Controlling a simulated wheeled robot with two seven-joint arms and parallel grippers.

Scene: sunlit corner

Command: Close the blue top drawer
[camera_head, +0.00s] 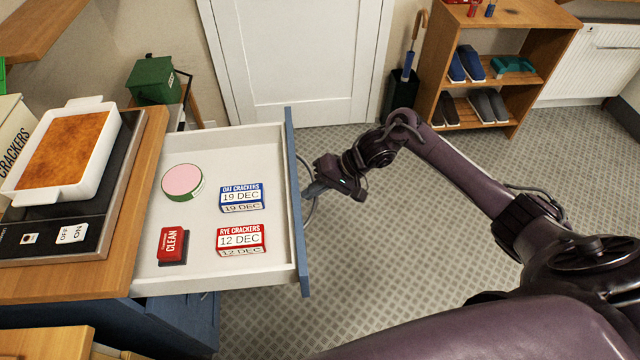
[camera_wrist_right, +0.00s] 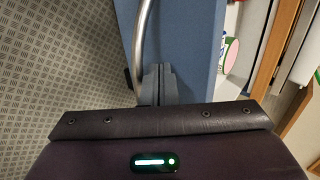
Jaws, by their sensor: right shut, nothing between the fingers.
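The blue top drawer (camera_head: 292,200) is pulled well out of the wooden-topped cabinet, its white inside open to view. My right gripper (camera_head: 312,190) is at the outer side of its blue front, about midway along, with fingers shut and empty. In the right wrist view the shut fingers (camera_wrist_right: 158,84) lie against or very close to the blue drawer front (camera_wrist_right: 185,40), beside the curved metal handle (camera_wrist_right: 146,30); I cannot tell whether they touch. My left gripper is not in view.
A baking dish (camera_head: 62,150) stands on the hob above. Floor right of the drawer is clear; a shoe rack (camera_head: 470,95) stands behind.

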